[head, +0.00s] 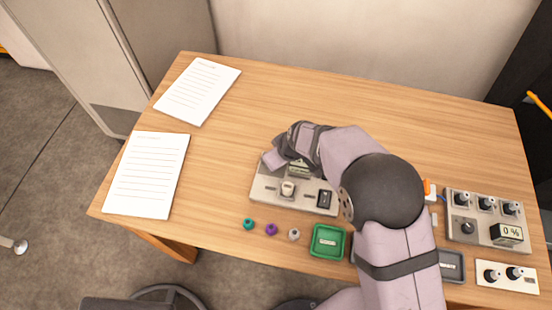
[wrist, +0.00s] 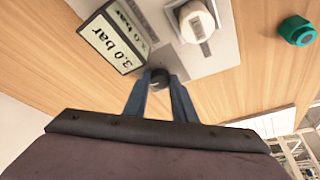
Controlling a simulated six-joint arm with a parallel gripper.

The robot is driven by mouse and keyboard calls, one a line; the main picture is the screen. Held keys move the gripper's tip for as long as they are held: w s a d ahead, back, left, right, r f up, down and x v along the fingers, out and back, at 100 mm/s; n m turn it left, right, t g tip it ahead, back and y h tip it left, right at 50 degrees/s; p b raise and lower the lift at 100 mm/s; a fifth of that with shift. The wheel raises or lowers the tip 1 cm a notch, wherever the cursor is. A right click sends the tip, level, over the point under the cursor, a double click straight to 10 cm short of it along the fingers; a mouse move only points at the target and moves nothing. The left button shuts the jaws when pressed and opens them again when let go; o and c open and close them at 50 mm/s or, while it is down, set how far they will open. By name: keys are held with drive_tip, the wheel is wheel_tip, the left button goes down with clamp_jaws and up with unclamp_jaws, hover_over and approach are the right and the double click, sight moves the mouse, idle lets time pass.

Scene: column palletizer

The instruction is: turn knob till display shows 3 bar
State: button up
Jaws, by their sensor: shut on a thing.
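The grey panel (head: 262,190) stands on the table, under and left of my arm. Its display (wrist: 113,38) reads 3.0 bar in the wrist view; in the head view the display (head: 299,171) is partly covered. My gripper (wrist: 158,88) is shut on a dark knob (wrist: 158,76) beside the display, with one finger on each side. In the head view my gripper (head: 277,158) is at the panel's back left, and the held knob is hidden. A white knob (head: 288,188) and a black rocker switch (head: 325,198) are on the panel's front half.
Teal, purple and grey caps (head: 270,229) lie in front of the panel beside a green tray (head: 327,241). A second panel (head: 478,228) at the right has several knobs and a display reading 0 %. Two paper sheets (head: 146,175) lie at the left. The table's back is clear.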

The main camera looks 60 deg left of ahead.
idle(0.3)
drive_tip(key=o, duration=1)
drive_tip(key=shift+o, duration=0.2)
drive_tip(key=shift+r, duration=0.1)
drive_tip(key=b+v, duration=0.2)
drive_tip(key=v, duration=0.5)
drive_tip(key=shift+d, duration=0.15)
